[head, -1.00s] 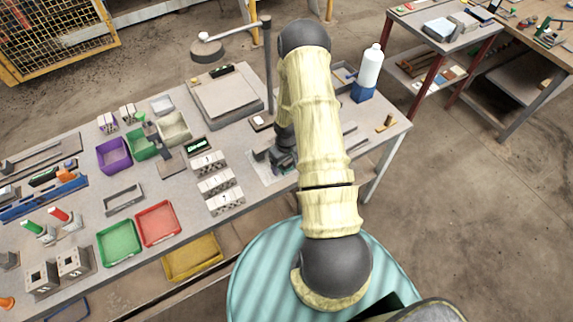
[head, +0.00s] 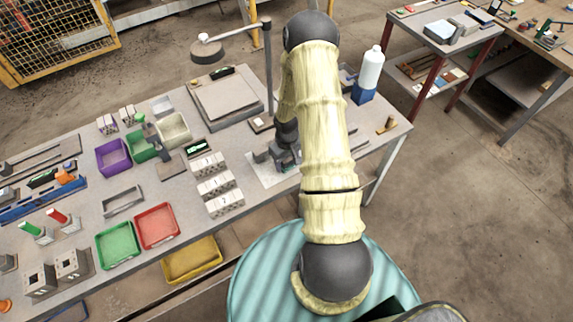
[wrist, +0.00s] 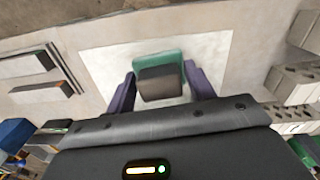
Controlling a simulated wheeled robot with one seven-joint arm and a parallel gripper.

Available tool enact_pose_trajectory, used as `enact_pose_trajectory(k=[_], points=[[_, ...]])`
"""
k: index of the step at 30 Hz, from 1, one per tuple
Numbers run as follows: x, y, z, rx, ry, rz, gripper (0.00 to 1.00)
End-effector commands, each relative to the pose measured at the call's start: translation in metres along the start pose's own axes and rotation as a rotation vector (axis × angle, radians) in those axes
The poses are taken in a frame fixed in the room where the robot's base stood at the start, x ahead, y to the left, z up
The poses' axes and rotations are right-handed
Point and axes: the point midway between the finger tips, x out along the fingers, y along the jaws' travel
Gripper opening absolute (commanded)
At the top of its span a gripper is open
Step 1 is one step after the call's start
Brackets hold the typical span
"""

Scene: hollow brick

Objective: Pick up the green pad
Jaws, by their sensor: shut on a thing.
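The green pad (wrist: 150,58) shows in the wrist view, over a pale sheet (wrist: 105,62), with a dark grey block (wrist: 161,84) on its near part. My gripper (wrist: 160,74) has one finger at each side of the pad and block and is shut on the pad. Whether the pad touches the sheet is hard to tell. In the head view my gripper (head: 276,153) is low over the pale sheet (head: 262,176) on the workbench; the pad is hidden there.
White hollow bricks (head: 217,184) stand left of the sheet. Purple (head: 113,156), green and beige bins, a red tray (head: 157,226) and a green tray (head: 118,244) lie further left. A lamp post (head: 268,70) rises behind, and a blue-based bottle (head: 370,68) stands at the back right.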

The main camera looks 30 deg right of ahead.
Motion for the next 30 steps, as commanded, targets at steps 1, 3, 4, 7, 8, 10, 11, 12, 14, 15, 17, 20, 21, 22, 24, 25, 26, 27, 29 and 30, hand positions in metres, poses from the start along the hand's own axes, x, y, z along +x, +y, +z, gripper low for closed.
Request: enact_pose_trajectory(k=[1, 3, 4, 7, 8, 10, 11, 12, 14, 15, 17, 20, 21, 22, 24, 25, 26, 27, 29, 30], points=[[-0.007, 0.001, -0.002, 0.002, 0.006, 0.002, 0.31], [-0.019, 0.001, -0.001, 0.002, 0.005, 0.002, 0.31], [-0.024, 0.001, -0.001, 0.002, 0.005, 0.001, 0.31], [-0.042, 0.001, -0.001, 0.002, 0.005, 0.002, 0.31], [-0.046, 0.001, -0.001, 0.002, 0.004, 0.002, 0.31], [-0.056, 0.001, -0.001, 0.001, 0.003, 0.001, 0.31], [-0.06, 0.001, -0.001, 0.001, 0.004, 0.002, 0.31], [-0.064, 0.001, -0.001, 0.001, 0.003, 0.001, 0.31], [-0.069, 0.001, 0.0, 0.001, 0.002, 0.001, 0.31], [-0.071, 0.0, -0.001, 0.001, 0.002, 0.001, 0.31], [-0.073, 0.0, 0.0, 0.0, 0.002, 0.0, 0.31], [-0.074, 0.0, 0.0, 0.0, 0.001, 0.0, 0.31], [-0.074, 0.0, 0.0, 0.0, 0.001, 0.0, 0.31], [-0.074, 0.0, 0.0, 0.0, 0.001, 0.0, 0.31], [-0.073, 0.0, 0.0, 0.0, 0.001, 0.0, 0.31], [-0.073, 0.0, 0.0, 0.0, 0.001, 0.0, 0.31], [-0.073, 0.0, 0.0, 0.0, 0.001, 0.0, 0.31], [-0.073, 0.0, 0.0, 0.0, 0.001, 0.0, 0.31], [-0.073, 0.0, 0.0, 0.0, 0.001, 0.0, 0.31], [-0.073, 0.0, 0.0, 0.0, 0.001, 0.0, 0.31]])
